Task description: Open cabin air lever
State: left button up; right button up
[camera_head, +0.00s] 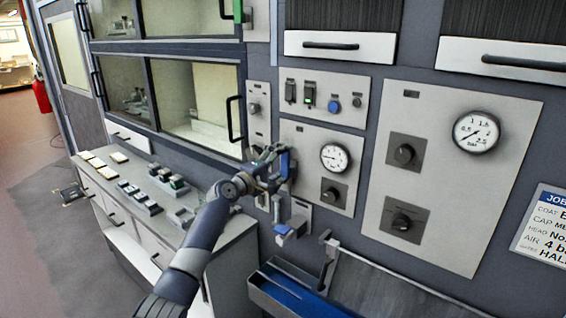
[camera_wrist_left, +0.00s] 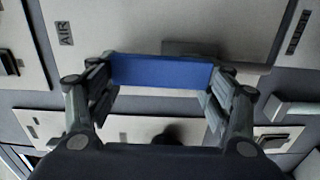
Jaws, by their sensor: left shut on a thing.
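The cabin air lever shows as a blue handle (camera_head: 285,164) on the grey wall panel, just left of the small gauge. In the left wrist view the blue handle (camera_wrist_left: 160,72) lies as a wide bar across the picture between my fingers. An "AIR" label is printed on the panel beside it. My left gripper (camera_head: 272,168) is at the handle, with its fingers closed on the handle's two ends. The lever's pivot is hidden behind the gripper. My right gripper is in neither view.
A small gauge (camera_head: 335,157) with a black knob (camera_head: 333,194) is right of the lever. A holder with a blue-grey tool (camera_head: 287,232) hangs below. A glass-fronted cabin (camera_head: 202,104) is at upper left. A blue-lined trough (camera_head: 292,288) sits below the panel.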

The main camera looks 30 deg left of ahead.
pick_arm(q)
jog(key=shift+n, duration=0.3)
jog(key=o, duration=1.5)
jog(key=shift+a, duration=0.1)
jog(key=shift+o, duration=0.2)
jog(key=shift+s, duration=0.1)
jog(key=s, duration=1.1)
jog(key=shift+s+a, duration=0.4)
jog(key=shift+a, duration=0.05)
